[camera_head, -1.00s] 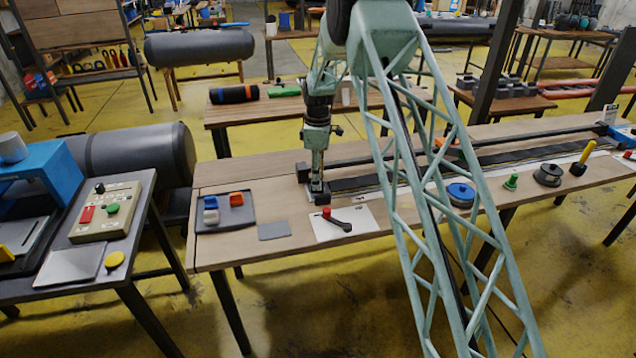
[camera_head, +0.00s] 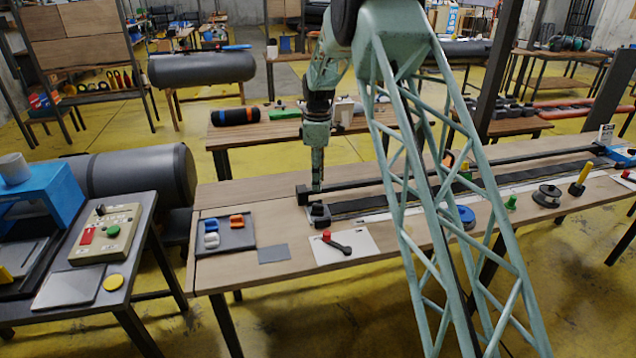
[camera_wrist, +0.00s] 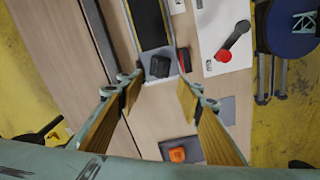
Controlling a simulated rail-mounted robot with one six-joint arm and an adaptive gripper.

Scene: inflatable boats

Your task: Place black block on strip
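The black block (camera_head: 320,214) stands at the near left end of the long dark strip (camera_head: 365,206) on the workbench. In the wrist view the black block (camera_wrist: 160,66) lies at the end of the strip (camera_wrist: 148,25), over a grey end piece. I cannot tell how much of its base rests on the strip itself. My gripper (camera_head: 317,188) is above the block, apart from it. In the wrist view my gripper (camera_wrist: 157,88) has its yellow-padded fingers spread and nothing between them.
A black rail (camera_head: 400,178) runs behind the strip. In front are a white sheet (camera_head: 362,243) with a red-knobbed lever (camera_head: 337,243), a grey plate (camera_head: 273,253), and a dark tray (camera_head: 238,240) with orange and white pieces. Blue reel (camera_head: 464,217) stands to the right.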

